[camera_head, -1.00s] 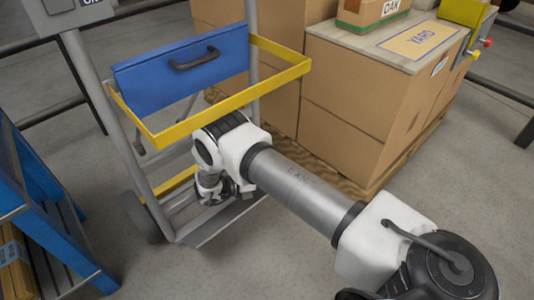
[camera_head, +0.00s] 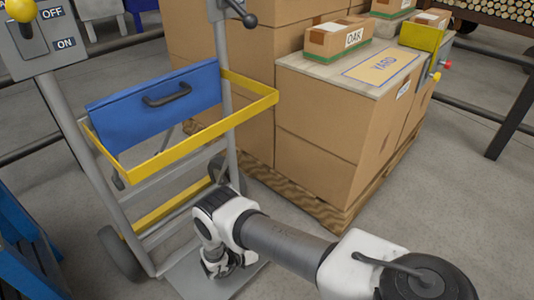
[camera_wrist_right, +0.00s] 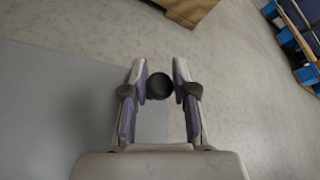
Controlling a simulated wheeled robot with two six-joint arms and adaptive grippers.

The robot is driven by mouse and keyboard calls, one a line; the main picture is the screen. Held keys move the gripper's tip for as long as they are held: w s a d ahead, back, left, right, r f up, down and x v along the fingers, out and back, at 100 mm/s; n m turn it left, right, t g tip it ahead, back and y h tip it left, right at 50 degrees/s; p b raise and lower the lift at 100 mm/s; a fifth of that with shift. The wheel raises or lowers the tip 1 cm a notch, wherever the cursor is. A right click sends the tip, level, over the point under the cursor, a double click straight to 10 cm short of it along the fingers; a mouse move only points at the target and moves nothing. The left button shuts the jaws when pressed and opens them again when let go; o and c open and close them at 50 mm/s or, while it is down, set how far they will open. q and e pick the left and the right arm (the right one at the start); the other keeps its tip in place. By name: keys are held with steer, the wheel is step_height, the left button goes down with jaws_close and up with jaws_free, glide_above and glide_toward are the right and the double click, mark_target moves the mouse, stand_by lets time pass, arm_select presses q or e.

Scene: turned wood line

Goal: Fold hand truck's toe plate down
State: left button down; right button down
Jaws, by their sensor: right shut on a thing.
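The grey hand truck (camera_head: 150,205) stands upright at left in the head view, wheels on the floor. Its flat grey toe plate (camera_head: 192,277) extends from the foot of the frame toward me, low over the floor. I cannot tell whether it lies fully flat. In the right wrist view the plate (camera_wrist_right: 50,110) fills the left side. My right gripper (camera_head: 217,268) is at the plate's outer part. In the wrist view its fingers (camera_wrist_right: 160,72) are closed around a round black knob (camera_wrist_right: 159,87). My left gripper is not in view.
A yellow frame (camera_head: 185,148) and a blue panel with a black handle (camera_head: 150,105) sit on the truck. Cartons on a pallet (camera_head: 290,190) stand close on the right. A blue rack (camera_head: 22,255) is at left. A switch box (camera_head: 50,38) is at upper left.

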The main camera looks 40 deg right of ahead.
steer(key=shift+s+f, duration=0.4)
steer(key=shift+f, duration=0.15)
steer(key=shift+s, duration=0.1)
steer(key=c, duration=0.9)
jaws_free()
steer(key=shift+d+f, duration=0.1)
steer(key=v, duration=1.2)
